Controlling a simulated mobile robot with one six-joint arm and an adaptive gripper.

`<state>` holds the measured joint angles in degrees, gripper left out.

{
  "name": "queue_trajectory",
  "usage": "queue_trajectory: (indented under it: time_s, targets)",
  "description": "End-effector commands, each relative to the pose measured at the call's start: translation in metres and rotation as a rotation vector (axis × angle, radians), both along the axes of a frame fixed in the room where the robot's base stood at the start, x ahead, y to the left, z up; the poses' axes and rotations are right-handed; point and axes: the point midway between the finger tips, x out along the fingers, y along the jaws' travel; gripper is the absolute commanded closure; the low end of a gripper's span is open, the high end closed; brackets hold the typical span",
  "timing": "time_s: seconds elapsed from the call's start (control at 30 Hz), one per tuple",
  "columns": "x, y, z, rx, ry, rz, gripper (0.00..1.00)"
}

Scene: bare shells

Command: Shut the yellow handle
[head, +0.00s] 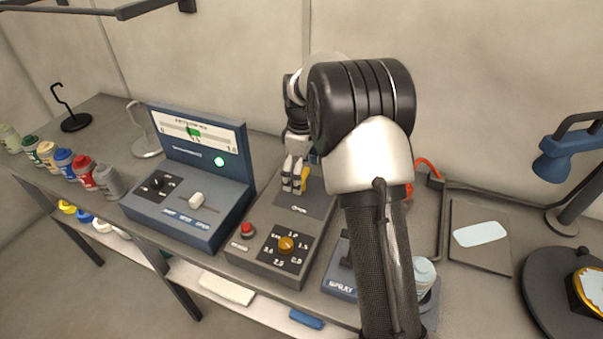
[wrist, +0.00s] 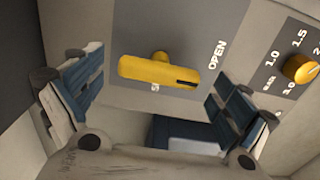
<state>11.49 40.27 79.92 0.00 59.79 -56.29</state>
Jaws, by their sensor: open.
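The yellow handle (wrist: 160,70) is a rounded bar on a short stem, on a dark plate of a grey box. In the wrist view it lies nearly level, with its dark-slotted right end near the word OPEN. In the head view only a yellow bit of it (head: 304,180) shows beside my fingers. My gripper (head: 296,176) is over that plate, pointing down. In the wrist view my gripper (wrist: 156,88) is open, one finger on each side of the handle, with gaps between them. I see no contact.
The grey box (head: 262,262) also has an orange knob (head: 286,244) and a red button (head: 247,230). A blue console (head: 178,232) stands close on its left. A smaller blue-grey device (head: 340,283) is on its right, partly behind my arm. Several bottles line the bench's left edge.

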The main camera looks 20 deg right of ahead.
Motion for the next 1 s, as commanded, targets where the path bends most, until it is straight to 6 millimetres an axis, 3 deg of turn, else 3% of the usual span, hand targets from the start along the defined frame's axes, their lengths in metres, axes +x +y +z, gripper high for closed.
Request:
queue_trajectory:
  time_s: [0.67, 1.0]
  targets:
    - [-0.0001, 0.0001, 0.0001, 0.001, 0.001, 0.000, 0.48]
    - [-0.0002, 0.0002, 0.0012, 0.001, 0.001, -0.047, 0.49]
